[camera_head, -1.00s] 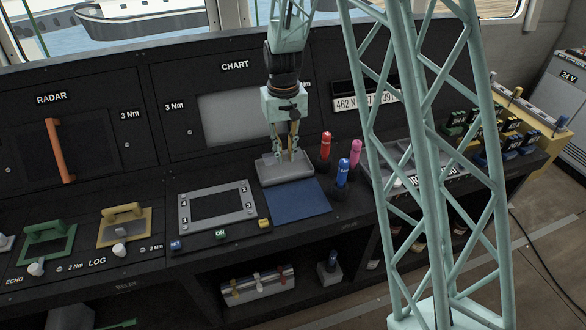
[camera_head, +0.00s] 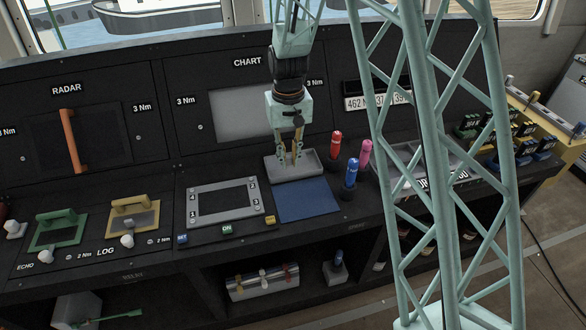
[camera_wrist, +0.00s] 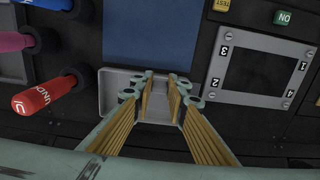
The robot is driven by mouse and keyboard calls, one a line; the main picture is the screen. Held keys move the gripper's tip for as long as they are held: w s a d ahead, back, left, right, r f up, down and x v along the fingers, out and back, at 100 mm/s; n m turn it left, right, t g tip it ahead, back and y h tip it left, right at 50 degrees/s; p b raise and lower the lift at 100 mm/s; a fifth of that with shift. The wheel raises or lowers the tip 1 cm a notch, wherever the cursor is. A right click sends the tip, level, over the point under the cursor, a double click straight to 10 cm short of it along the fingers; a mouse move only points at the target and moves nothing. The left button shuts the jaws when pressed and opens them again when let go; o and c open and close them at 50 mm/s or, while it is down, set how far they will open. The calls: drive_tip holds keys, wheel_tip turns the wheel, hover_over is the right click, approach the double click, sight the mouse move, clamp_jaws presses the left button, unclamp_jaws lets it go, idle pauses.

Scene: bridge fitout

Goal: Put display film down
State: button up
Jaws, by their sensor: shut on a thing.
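My gripper (camera_head: 291,158) points straight down at the shallow grey tray (camera_head: 312,161) on the console, in front of the chart panel. In the wrist view its fingers (camera_wrist: 162,88) are close together over the same tray (camera_wrist: 111,97), with a narrow gap between them. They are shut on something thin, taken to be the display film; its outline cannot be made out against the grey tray. Whether it touches the tray floor I cannot tell. A flat blue mat (camera_head: 306,201) lies just in front of the tray, with nothing visible on it.
Red (camera_head: 335,145), blue (camera_head: 351,172) and pink (camera_head: 365,152) handled tools stand close to the tray's right. A grey numbered frame (camera_head: 224,222) around a dark screen lies to the left. Small buttons line the console's front edge. A shelf below holds a metal case (camera_head: 262,281).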

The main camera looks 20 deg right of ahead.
drive_tip(key=s+a+f, duration=0.1)
drive_tip(key=s+a, duration=0.1)
drive_tip(key=s+a+f, duration=0.1)
drive_tip(key=s+a, duration=0.1)
drive_tip(key=a, duration=0.1)
drive_tip(key=s+a+f, duration=0.1)
drive_tip(key=s+a, duration=0.1)
drive_tip(key=a, duration=0.1)
drive_tip(key=shift+s+a, duration=0.25)
drive_tip(key=shift+s, duration=0.15)
drive_tip(key=shift+w+d+b, duration=0.1)
drive_tip(key=shift+b, duration=0.2)
hover_over(295, 172)
drive_tip(key=shift+f+b, duration=0.45)
drive_tip(key=shift+f, duration=0.25)
drive_tip(key=shift+f+b, duration=0.35)
drive_tip(key=shift+f, duration=1.4)
drive_tip(key=shift+f, duration=0.15)
drive_tip(key=o, duration=0.8)
drive_tip(key=shift+o, duration=0.2)
